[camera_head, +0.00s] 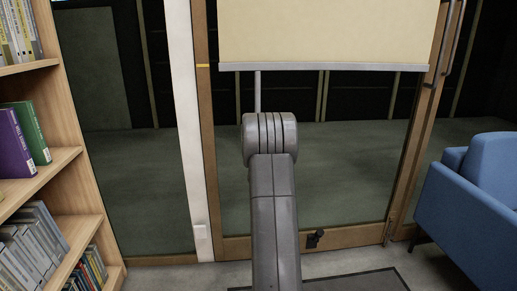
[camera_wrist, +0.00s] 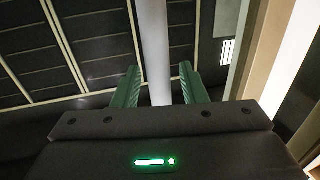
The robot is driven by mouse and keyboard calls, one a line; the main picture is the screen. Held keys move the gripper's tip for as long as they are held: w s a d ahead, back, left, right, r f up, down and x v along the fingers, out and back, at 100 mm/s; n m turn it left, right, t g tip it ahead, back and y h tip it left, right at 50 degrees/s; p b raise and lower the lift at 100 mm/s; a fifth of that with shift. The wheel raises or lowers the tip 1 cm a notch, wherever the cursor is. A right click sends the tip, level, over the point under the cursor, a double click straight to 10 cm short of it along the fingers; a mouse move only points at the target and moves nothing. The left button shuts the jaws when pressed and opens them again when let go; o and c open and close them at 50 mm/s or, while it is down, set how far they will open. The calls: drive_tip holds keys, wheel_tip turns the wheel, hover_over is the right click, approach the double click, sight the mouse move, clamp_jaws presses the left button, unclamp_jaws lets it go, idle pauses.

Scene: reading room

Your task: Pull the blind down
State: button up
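The cream blind (camera_head: 325,30) hangs partly lowered over the glass door, its grey bottom bar (camera_head: 330,67) level across the upper part of the head view. A pale upright pull rod (camera_head: 257,92) hangs below the bar, its lower part hidden behind my arm. In the wrist view the rod (camera_wrist: 154,40) runs down between the two green fingers of my gripper (camera_wrist: 158,68). The fingers stand apart on either side of it, with a narrow gap at each side. My gripper is hidden behind my arm in the head view.
A yellow mark (camera_head: 203,66) is on the wooden door frame, near the bar's height. A bookshelf (camera_head: 62,110) stands at the left and a blue armchair (camera_head: 465,205) at the right.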

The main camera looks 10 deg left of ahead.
drive_tip(key=p+v, duration=0.3)
drive_tip(key=v, duration=1.1)
drive_tip(key=shift+w, duration=0.15)
drive_tip(key=b+x, duration=0.3)
drive_tip(key=x, duration=1)
drive_tip(key=shift+w+a, duration=0.25)
drive_tip(key=shift+w, duration=0.05)
drive_tip(key=shift+r, duration=0.15)
